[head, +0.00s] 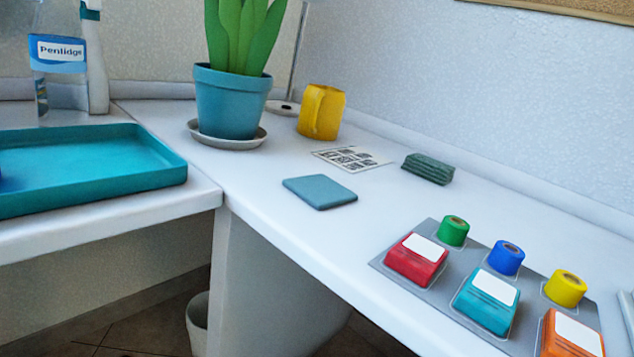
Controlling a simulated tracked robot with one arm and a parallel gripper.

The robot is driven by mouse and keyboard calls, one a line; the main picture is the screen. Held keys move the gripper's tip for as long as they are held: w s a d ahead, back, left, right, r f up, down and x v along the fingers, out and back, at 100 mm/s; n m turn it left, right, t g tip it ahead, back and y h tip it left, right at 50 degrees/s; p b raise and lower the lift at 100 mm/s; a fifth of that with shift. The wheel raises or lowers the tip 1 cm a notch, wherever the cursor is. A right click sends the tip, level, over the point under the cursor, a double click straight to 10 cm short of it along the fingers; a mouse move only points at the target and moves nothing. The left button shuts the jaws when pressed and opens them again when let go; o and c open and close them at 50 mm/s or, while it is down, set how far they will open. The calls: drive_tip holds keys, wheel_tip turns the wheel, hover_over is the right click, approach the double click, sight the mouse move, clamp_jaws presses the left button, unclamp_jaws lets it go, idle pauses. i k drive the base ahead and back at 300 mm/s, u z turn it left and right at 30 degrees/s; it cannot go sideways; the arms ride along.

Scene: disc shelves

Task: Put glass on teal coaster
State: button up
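The teal coaster (320,192), a flat square with rounded corners, lies on the white desk near its front edge, with nothing on it. I cannot make out a drinking glass in the head view. My gripper is not in view.
Behind the coaster are a printed card (350,158), a yellow mug (322,112) and a teal plant pot (230,103) on a saucer (228,141). A dark green block (428,168) sits to the right. A grey mat (450,283) holds coloured items. A teal tray (110,203) and bottle (58,60) stand left.

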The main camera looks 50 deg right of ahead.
sight(320, 186)
drive_tip(key=i, duration=0.9)
drive_tip(key=u, duration=0.05)
